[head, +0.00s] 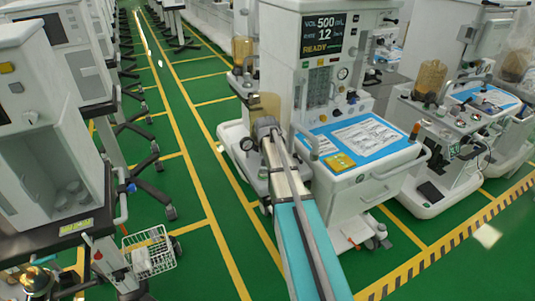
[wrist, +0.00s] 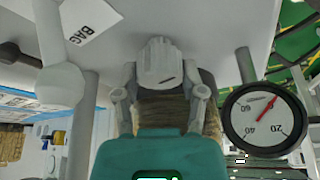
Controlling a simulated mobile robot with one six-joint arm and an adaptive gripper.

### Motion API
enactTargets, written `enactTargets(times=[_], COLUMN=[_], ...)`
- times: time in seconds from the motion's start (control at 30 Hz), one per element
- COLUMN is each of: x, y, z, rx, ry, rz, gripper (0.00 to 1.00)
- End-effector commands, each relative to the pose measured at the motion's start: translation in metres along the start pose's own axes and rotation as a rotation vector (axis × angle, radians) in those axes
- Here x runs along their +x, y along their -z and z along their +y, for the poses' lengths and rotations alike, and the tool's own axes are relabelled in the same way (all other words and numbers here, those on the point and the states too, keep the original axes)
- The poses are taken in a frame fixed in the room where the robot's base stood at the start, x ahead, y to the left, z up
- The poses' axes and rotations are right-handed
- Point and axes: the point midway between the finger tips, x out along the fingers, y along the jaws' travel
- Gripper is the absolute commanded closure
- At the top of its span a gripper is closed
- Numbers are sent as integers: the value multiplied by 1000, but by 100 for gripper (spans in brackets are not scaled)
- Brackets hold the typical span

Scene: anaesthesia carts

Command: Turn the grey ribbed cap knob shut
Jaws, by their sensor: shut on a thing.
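The grey ribbed cap knob (wrist: 160,62) is in the upper middle of the wrist view, on a pale grey surface. My gripper (wrist: 160,88) has one finger on each side of it and is shut on it. A dark mark shows on the knob's near face. In the head view my arm reaches up from the bottom to the cart's left side, where my gripper (head: 265,128) is small. I cannot make out the knob there.
A round pressure gauge (wrist: 264,119) stands close to the right of my gripper. A pale post with a rounded end (wrist: 60,85) is to the left. A "BAG" label (wrist: 90,18) is above. The cart's blue worktop (head: 345,125) lies right of my arm.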

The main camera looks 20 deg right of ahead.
Motion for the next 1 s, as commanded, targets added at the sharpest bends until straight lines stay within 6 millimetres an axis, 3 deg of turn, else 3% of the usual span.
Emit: enactTargets(times=[0.4, 0.97, 1.0], x=[0, 0, 0], y=[0, -1, -1], z=[0, 0, 0], rx=[220, 256, 256], ry=[-91, -105, -105], rz=[-2, -4, -4], gripper=[94, 94, 41])
